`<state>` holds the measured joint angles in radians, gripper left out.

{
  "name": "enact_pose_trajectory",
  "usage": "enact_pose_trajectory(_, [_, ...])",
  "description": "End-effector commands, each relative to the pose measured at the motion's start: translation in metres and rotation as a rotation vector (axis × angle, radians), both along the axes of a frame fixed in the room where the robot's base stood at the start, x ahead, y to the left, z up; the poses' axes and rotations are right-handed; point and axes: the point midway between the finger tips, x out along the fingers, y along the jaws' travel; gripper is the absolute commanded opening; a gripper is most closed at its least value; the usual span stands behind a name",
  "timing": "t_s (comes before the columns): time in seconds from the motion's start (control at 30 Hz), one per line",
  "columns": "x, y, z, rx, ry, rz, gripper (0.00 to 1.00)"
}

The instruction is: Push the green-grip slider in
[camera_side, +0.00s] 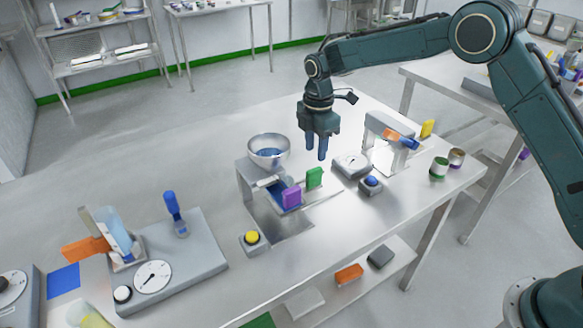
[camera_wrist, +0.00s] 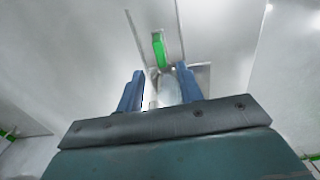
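The green grip (camera_side: 314,178) of the slider stands upright on a flat metal plate on the steel table, right of a purple block (camera_side: 292,197). In the wrist view the green grip (camera_wrist: 159,50) shows beyond my fingertips, near the middle of the picture. My gripper (camera_side: 316,153) points down, above and a little behind the green grip in the side view. In the wrist view its two blue fingers (camera_wrist: 159,80) stand apart with a gap between them, and nothing is held. The fingers do not appear to touch the green grip.
A metal bowl (camera_side: 268,150) sits on a grey stand left of my gripper. A grey device with an orange and blue part (camera_side: 402,138) stands right. The table's front middle is largely clear.

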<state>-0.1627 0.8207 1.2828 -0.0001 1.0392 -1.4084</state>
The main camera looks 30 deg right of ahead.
Motion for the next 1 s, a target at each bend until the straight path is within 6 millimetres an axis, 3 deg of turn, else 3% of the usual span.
enact_pose_trajectory(0.53, [0.000,0.000,-0.081,0.000,0.001,0.000,0.36])
enact_pose_trajectory(0.73, [0.000,0.000,-0.095,0.000,0.000,0.000,0.36])
enact_pose_trajectory(1.0, [0.000,0.000,-0.098,0.000,-0.001,0.000,0.36])
